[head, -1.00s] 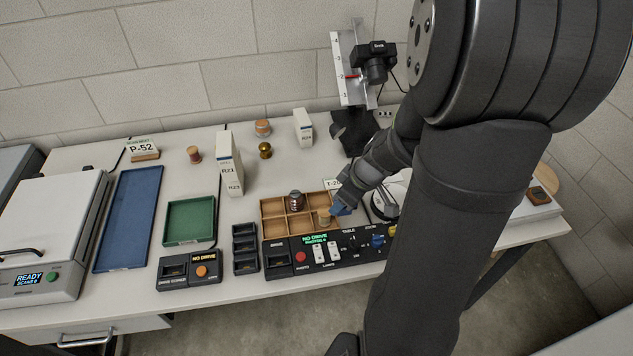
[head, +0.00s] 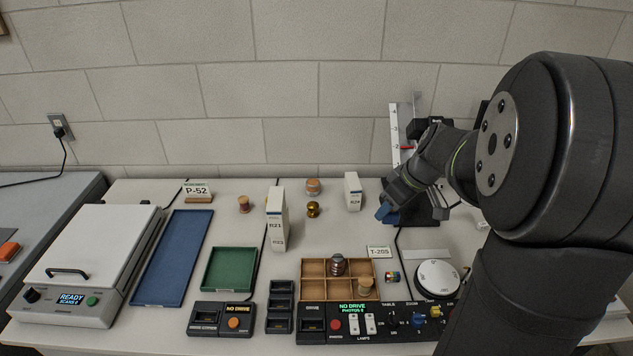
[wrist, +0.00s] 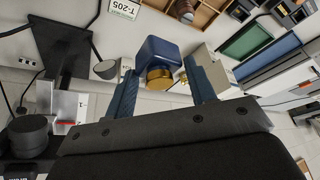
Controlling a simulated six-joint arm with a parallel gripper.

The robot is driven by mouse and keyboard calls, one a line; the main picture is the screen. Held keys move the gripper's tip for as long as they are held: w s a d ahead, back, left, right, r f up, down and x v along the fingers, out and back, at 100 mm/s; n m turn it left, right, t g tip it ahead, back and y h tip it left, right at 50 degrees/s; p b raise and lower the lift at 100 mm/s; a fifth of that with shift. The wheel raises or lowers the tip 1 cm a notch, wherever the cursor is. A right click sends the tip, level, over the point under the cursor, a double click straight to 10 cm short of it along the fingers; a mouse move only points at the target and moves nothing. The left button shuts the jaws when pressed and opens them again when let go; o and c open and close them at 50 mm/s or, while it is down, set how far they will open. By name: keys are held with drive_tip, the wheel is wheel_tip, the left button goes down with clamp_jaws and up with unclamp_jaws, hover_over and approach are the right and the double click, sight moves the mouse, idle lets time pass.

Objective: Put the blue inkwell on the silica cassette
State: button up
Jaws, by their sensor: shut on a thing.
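My gripper (wrist: 160,64) is shut on the blue inkwell (wrist: 158,50), a dark blue block with a round brass part (wrist: 159,78), held between the two blue fingers in the wrist view. In the head view my gripper (head: 385,212) is above the back right of the table, in front of the black stand. The inkwell cannot be told from the blue fingers there. I cannot tell which thing is the silica cassette. Small round pieces stand at the back, among them a copper-topped one (head: 313,186) and a brass one (head: 313,209).
A divided wooden tray (head: 315,281) holds a dark jar (head: 338,265) and a tan piece (head: 365,287). White boxes (head: 277,218) and (head: 353,191) stand upright. A black stand (head: 423,205) is beside my arm. A green tray (head: 230,268) and blue tray (head: 172,257) look empty.

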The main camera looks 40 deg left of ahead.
drive_tip(key=w+a+m, duration=0.2)
drive_tip(key=w+a, duration=1.3)
drive_tip(key=a, duration=0.4)
drive_tip(key=m+t, duration=0.1)
drive_tip(key=m, duration=0.1)
hover_over(311, 179)
drive_tip(key=d, duration=0.2)
drive_tip(key=f, duration=1.4)
drive_tip(key=shift+s+a+f, duration=0.1)
drive_tip(key=shift+s+a, duration=0.05)
drive_tip(key=shift+s, duration=0.2)
drive_tip(key=shift+f, duration=1.95)
drive_tip(key=shift+f, duration=0.1)
drive_tip(key=o, duration=0.6)
drive_tip(key=shift+f, duration=0.1)
drive_tip(key=shift+c, duration=0.2)
drive_tip(key=o, duration=0.4)
